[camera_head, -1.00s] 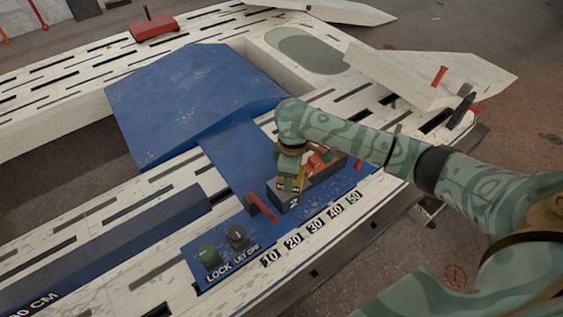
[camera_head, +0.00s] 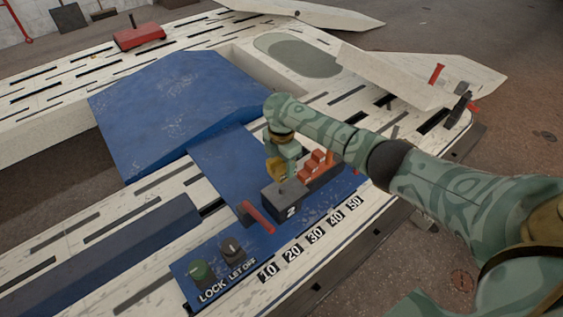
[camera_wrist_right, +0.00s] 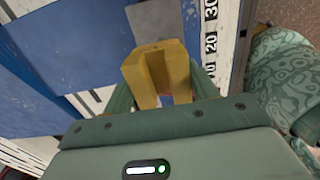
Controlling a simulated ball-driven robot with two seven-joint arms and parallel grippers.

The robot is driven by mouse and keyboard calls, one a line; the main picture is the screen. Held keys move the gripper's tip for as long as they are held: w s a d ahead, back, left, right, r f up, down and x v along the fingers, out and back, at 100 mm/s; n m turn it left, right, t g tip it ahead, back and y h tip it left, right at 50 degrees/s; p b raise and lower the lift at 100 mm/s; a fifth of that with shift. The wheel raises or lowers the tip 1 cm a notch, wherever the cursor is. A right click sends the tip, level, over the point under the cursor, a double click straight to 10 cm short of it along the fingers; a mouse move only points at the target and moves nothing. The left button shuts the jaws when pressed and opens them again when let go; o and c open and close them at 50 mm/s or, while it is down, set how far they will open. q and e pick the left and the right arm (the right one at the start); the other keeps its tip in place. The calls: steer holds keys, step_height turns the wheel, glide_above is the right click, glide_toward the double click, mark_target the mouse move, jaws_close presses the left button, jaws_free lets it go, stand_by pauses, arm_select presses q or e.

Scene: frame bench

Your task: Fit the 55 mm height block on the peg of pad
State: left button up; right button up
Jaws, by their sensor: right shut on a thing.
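My right gripper (camera_head: 285,155) is above the blue bench top, shut on a yellow block (camera_wrist_right: 158,65). In the right wrist view the block has a slot facing my palm; its height cannot be read. The block also shows in the head view (camera_head: 276,168), just above the left part of a dark tray (camera_head: 291,209) marked 2. A small peg-like stub shows on the tray's top below it. I cannot tell whether the block touches the tray. The pad and its peg cannot be made out for certain. My left gripper is not in view.
A raised blue ramp (camera_head: 165,105) lies behind.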

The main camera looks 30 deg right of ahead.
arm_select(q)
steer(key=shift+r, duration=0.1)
arm_select(e)
steer(key=shift+r, duration=0.1)
steer(key=shift+f, duration=0.65)
step_height(320, 180, down, 3)
steer(key=shift+r+b, duration=0.15)
steer(key=shift+b, duration=0.65)
steer(key=shift+f, duration=0.4)
steer(key=shift+f+b, duration=0.45)
steer(key=shift+f, duration=0.1)
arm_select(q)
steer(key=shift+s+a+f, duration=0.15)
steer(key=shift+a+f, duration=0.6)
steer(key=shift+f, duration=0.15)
